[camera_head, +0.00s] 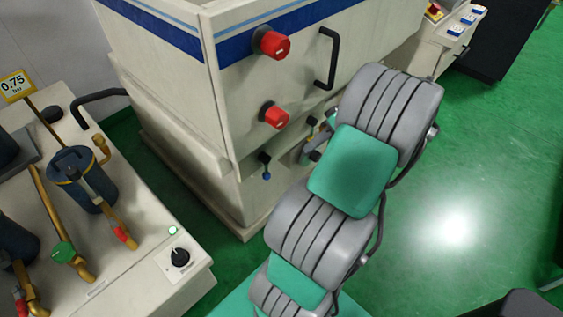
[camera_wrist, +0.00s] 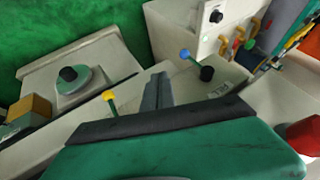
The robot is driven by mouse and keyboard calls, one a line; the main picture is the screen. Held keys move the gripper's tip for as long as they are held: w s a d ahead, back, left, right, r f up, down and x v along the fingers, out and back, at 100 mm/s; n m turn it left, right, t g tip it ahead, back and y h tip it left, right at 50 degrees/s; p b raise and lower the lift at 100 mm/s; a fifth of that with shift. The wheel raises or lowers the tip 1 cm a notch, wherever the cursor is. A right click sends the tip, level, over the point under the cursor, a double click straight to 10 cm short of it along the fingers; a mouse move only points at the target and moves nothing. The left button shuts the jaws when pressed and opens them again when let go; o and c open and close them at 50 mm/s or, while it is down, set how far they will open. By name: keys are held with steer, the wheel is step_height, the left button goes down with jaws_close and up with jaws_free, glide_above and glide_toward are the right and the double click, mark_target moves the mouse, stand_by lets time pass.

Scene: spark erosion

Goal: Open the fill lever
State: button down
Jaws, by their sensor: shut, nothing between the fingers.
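My gripper (camera_wrist: 156,91) is shut and empty, between the two levers in the wrist picture; touching neither that I can see.
Two red knobs (camera_head: 271,43) (camera_head: 276,115) and a black handle (camera_head: 328,58) stick out from the machine (camera_head: 180,75). A bench with pipes and a black dial (camera_head: 180,257) stands at left. Green floor is free at right.

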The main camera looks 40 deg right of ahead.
mark_target(266, 167)
steer(key=w+a+f, duration=0.5)
steer(key=a+f, duration=0.2)
steer(key=a, duration=0.1)
steer(key=shift+a+f, duration=0.15)
steer(key=shift+a+y+p, duration=0.15)
steer(key=shift+y+p, duration=0.15)
